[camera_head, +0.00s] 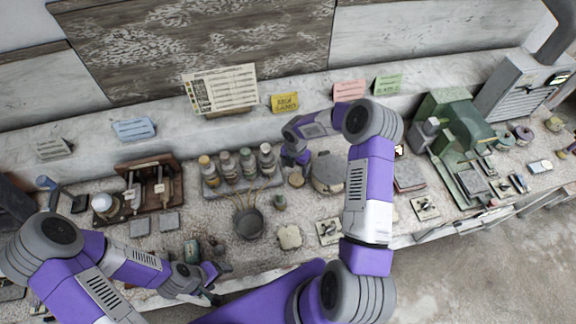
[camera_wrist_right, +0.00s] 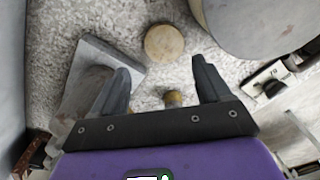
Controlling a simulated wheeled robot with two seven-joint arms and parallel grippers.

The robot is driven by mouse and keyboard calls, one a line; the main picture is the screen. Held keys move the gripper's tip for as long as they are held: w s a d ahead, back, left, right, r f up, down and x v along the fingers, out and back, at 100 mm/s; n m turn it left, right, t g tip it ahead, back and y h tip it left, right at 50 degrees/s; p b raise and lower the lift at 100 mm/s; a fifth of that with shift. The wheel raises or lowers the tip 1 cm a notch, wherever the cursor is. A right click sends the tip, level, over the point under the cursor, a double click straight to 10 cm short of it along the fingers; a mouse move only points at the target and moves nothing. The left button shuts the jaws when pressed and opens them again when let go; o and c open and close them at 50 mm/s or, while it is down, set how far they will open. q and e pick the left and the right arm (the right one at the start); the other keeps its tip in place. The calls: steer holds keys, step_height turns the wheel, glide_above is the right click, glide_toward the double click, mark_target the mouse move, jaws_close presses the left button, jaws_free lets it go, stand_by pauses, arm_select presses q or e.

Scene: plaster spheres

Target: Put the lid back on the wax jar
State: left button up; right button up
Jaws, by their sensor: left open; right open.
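A round tan disc (camera_head: 297,180) that looks like a lid lies on the bench; it also shows in the right wrist view (camera_wrist_right: 163,42). A wide grey round container (camera_head: 327,172) stands to its right, and its curved side shows in the right wrist view (camera_wrist_right: 265,20). I cannot tell whether this is the wax jar. My right gripper (camera_wrist_right: 163,85) is open and empty, pointing down behind the disc. A small brass-coloured thing (camera_wrist_right: 173,97) shows between its fingers, apparently below them. My left gripper (camera_head: 214,285) is open near the bench's front edge.
A slab (camera_head: 213,192) with several bottles stands left of the disc. A green machine (camera_head: 450,130) stands at right. Cards lean along the back ledge.

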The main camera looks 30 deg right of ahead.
mark_target(296, 179)
steer(key=shift+s+r, duration=0.2)
steer(key=shift+s, duration=0.3)
steer(key=shift+w+f, duration=0.15)
steer(key=shift+f, duration=1.1)
steer(key=shift+f, duration=0.15)
steer(key=f, duration=0.1)
steer(key=f+p, duration=0.1)
steer(key=f, duration=0.3)
steer(key=shift+w+d, duration=0.1)
steer(key=shift+d, duration=0.25)
steer(key=c, duration=0.8)
step_height(296, 179, up, 10)
steer(key=shift+r+b, duration=0.1)
steer(key=shift+b, duration=0.2)
